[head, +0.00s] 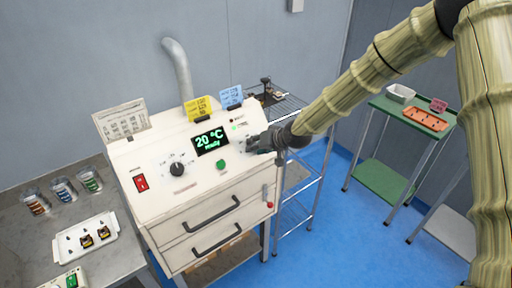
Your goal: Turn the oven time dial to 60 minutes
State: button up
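The oven (150,205) is a white cabinet with a sloped control panel. On the panel I see a black dial (177,169) with small marks around it, too small to read. A display (210,142) shows "20 °C" and "Ready" in green. A green button (221,164) sits below the display, and a red switch (140,183) is at the far left. My gripper (254,145) is at the right end of the panel, close to its surface. It hides whatever control lies there. I cannot tell whether its fingers touch or hold anything.
Yellow (199,108) and blue (231,96) cards and a paper sheet (122,121) stand on the oven. A grey bench (85,268) at left carries cups and a white tray (65,252). A wire rack (297,214) stands right of the oven, a green table (385,104) farther right.

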jog(key=m, duration=0.1)
jog(key=m+b, duration=0.1)
jog(key=m, duration=0.1)
jog(key=m+b, duration=0.1)
jog(key=shift+f+m+y, duration=0.3)
jog(key=m+b, duration=0.3)
jog(key=m, duration=0.1)
jog(key=shift+s+t, duration=0.15)
jog(key=shift+t, duration=0.25)
jog(key=shift+r, duration=0.1)
jog(key=o, duration=1)
jog(key=shift+r, duration=0.1)
